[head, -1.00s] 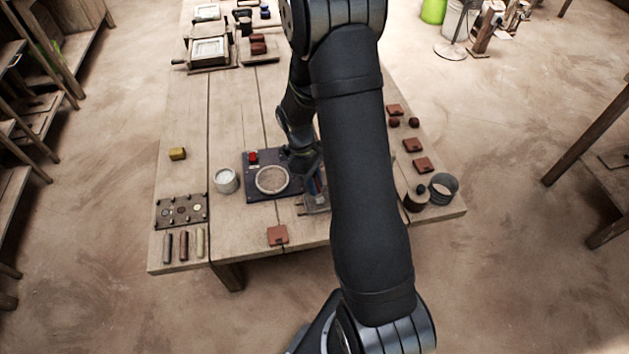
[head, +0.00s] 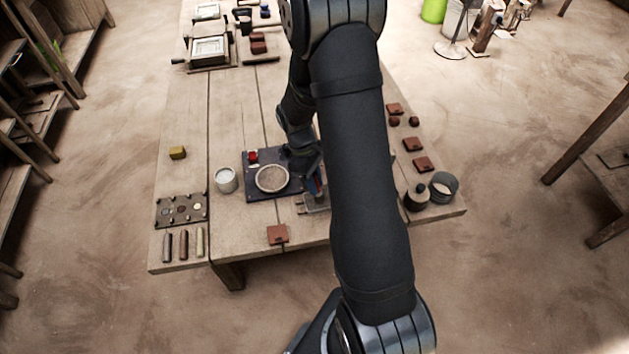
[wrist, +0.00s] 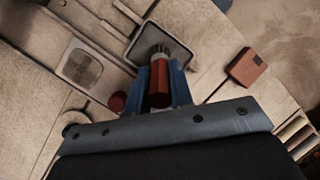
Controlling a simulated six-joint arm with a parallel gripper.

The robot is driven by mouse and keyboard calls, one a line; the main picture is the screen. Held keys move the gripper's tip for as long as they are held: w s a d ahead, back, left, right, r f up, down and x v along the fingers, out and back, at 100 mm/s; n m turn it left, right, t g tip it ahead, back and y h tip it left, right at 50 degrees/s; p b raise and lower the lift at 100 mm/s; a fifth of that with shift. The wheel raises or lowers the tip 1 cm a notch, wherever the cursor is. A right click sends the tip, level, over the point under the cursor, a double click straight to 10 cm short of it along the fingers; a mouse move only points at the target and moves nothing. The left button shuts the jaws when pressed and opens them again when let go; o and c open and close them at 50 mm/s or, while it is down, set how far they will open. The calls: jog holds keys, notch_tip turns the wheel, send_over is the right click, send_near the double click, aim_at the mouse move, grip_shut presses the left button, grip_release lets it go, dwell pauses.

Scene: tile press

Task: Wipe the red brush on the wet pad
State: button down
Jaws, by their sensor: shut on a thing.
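My gripper (wrist: 163,82) is shut on the red brush (wrist: 159,84), whose red handle sits between the two blue fingers in the wrist view. The brush's pale ferrule and dark tip point at a shallow dark-rimmed square tray (wrist: 136,52) with a light grey inside, which may be the wet pad. I cannot tell whether the tip touches it. In the head view my gripper (head: 316,183) is low over the table's front part, beside a grey tray (head: 309,206), and my arm hides much of it. A second framed grey square (wrist: 82,67) shows at left in the wrist view.
A dark board with a round sieve-like dish (head: 271,179) and red button (head: 252,157) lies left of my gripper. A white cup (head: 226,180) stands beside it. A terracotta tile (head: 277,235) lies near the front edge. A jar (head: 415,197) and a bucket (head: 444,187) stand right.

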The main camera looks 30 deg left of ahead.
jog(key=shift+r, duration=3.45)
jog(key=shift+w+r, duration=0.15)
jog(key=shift+w, duration=0.15)
jog(key=w+r+m, duration=0.3)
jog(key=w+r, duration=0.2)
jog(key=w, duration=0.3)
jog(key=w+d+r+m+g+y, duration=0.1)
jog(key=w+r+m, duration=0.2)
jog(key=w+r, duration=0.2)
jog(key=w+r+m+g, duration=0.1)
jog(key=w+r+m, duration=0.2)
jog(key=w, duration=0.8)
jog(key=shift+w+d+r+y, duration=0.1)
jog(key=shift+r+y, duration=0.1)
jog(key=shift+r, duration=0.3)
jog(key=shift+w+d+r+y, duration=0.1)
jog(key=shift+r+y, duration=0.1)
jog(key=shift+r, duration=0.25)
jog(key=d+f+m+y, duration=0.2)
jog(key=d+f+m, duration=0.3)
jog(key=d, duration=0.9)
jog(key=d+f+m+y, duration=0.1)
jog(key=d+f+m, duration=0.5)
jog(key=d+f, duration=0.5)
jog(key=d, duration=0.4)
jog(key=shift+w+f+g+y, duration=0.2)
jog(key=shift+g+y, duration=0.1)
jog(key=shift+y, duration=0.1)
